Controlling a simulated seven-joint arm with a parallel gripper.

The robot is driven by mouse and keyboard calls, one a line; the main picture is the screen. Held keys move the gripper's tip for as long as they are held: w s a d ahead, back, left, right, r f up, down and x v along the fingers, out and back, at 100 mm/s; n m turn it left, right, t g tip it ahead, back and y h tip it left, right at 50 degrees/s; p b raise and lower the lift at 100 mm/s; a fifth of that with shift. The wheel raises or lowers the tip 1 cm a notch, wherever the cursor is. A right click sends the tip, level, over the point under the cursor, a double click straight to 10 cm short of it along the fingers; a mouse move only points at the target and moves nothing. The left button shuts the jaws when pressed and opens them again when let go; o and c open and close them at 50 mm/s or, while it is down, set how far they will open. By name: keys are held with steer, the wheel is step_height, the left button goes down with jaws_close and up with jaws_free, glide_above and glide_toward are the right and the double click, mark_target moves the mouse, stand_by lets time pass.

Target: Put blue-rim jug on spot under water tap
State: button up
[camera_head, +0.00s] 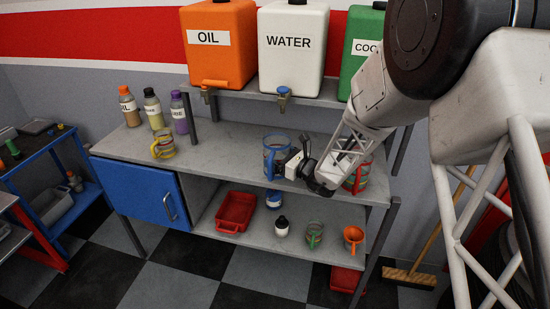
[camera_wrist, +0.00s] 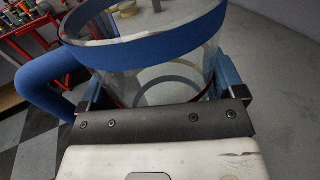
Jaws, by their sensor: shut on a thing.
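The blue-rim jug (camera_head: 270,161) is clear, with a blue rim and blue handle. It is upright at the bench, below and slightly left of the water tap (camera_head: 283,95). My gripper (camera_head: 289,162) reaches it from the right and is shut on its body. In the wrist view the jug (camera_wrist: 150,55) fills the space between my fingers (camera_wrist: 160,95), with its handle at the left. I cannot tell whether its base touches the bench. No marked spot under the tap is visible.
The white water tank (camera_head: 291,60) stands on a shelf above the grey bench (camera_head: 225,140), between orange oil and green coolant tanks. A red-rim jug (camera_head: 358,178) stands right of my gripper, partly hidden. A yellow jug (camera_head: 163,145) and bottles (camera_head: 154,112) stand left. The bench between is clear.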

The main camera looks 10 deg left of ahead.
steer(key=shift+w+a+f, duration=0.1)
steer(key=shift+w+a, duration=0.3)
steer(key=shift+w, duration=0.35)
steer(key=shift+w+a+f, duration=0.1)
steer(key=shift+w+a, duration=0.3)
steer(key=shift+w, duration=0.4)
steer(key=shift+w+a, duration=0.4)
steer(key=shift+w, duration=0.35)
steer(key=shift+f, duration=1.75)
steer(key=shift+f, duration=0.1)
steer(key=o, duration=0.8)
steer(key=shift+o, duration=0.2)
steer(key=shift+v, duration=2.8)
